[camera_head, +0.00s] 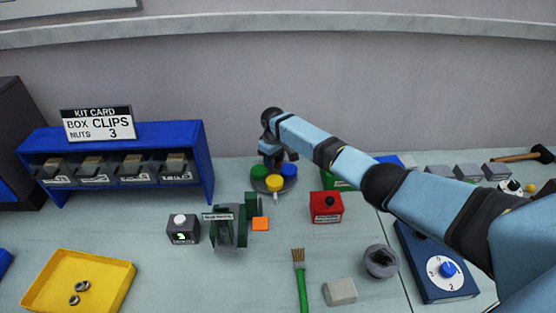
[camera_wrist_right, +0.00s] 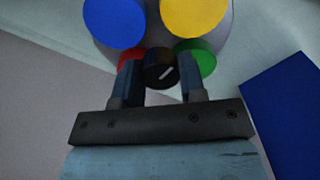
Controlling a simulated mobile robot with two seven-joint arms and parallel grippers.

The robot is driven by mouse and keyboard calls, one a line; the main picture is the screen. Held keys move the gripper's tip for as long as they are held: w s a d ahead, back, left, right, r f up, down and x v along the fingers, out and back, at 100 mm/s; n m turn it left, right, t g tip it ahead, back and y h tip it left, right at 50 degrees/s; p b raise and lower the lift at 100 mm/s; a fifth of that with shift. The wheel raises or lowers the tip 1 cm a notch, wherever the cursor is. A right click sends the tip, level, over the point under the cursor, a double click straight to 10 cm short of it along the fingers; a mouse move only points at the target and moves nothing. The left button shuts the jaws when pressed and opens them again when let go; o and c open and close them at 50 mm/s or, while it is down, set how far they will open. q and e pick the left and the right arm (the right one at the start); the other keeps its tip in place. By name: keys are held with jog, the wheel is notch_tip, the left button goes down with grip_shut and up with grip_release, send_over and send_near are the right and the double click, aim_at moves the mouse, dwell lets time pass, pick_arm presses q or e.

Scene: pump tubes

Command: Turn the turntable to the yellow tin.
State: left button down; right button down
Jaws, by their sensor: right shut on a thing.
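The round grey turntable (camera_head: 272,190) stands near the wall, left of the picture's middle. It carries a yellow tin (camera_head: 274,182) at the front, a green tin (camera_head: 258,171) at left and a blue tin (camera_head: 289,171) at right. A red tin (camera_wrist_right: 129,56) shows partly in the wrist view; it is hidden in the head view. A small pale marker (camera_head: 275,195) is at the turntable's front, just below the yellow tin. My right gripper (camera_head: 271,160) is above the turntable. Its fingers are shut on a black knob with a white line (camera_wrist_right: 161,72). My left gripper is out of view.
A red box (camera_head: 326,208) stands right of the turntable. A green holder (camera_head: 229,232), an orange block (camera_head: 260,224) and a dark box (camera_head: 183,230) are in front. A blue shelf (camera_head: 170,134) is at left, a yellow tray (camera_head: 112,270) front left.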

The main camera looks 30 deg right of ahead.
jog(key=c, duration=0.7)
grip_release()
notch_tip(320, 180, up, 14)
jog(key=b, duration=0.1)
jog(key=shift+f, duration=0.15)
